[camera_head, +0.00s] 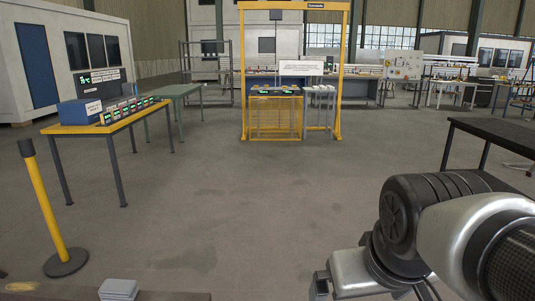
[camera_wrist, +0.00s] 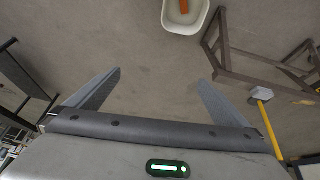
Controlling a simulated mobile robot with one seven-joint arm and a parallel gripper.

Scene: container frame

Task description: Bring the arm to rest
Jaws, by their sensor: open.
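My arm (camera_head: 440,235) shows at the lower right of the head view, bent, with its end running off the bottom edge. My gripper (camera_wrist: 160,85) is in the wrist view with its two grey fingers wide apart. Nothing is between the fingers, and bare concrete floor shows behind them. The fingers do not show in the head view.
A yellow post (camera_head: 48,205) stands at left, near a yellow-topped table (camera_head: 120,120) with devices. A black table (camera_head: 495,130) is at right. A yellow frame (camera_head: 341,75) stands behind open floor. A white bin (camera_wrist: 185,27) holds something orange, beside a brown frame (camera_wrist: 228,68).

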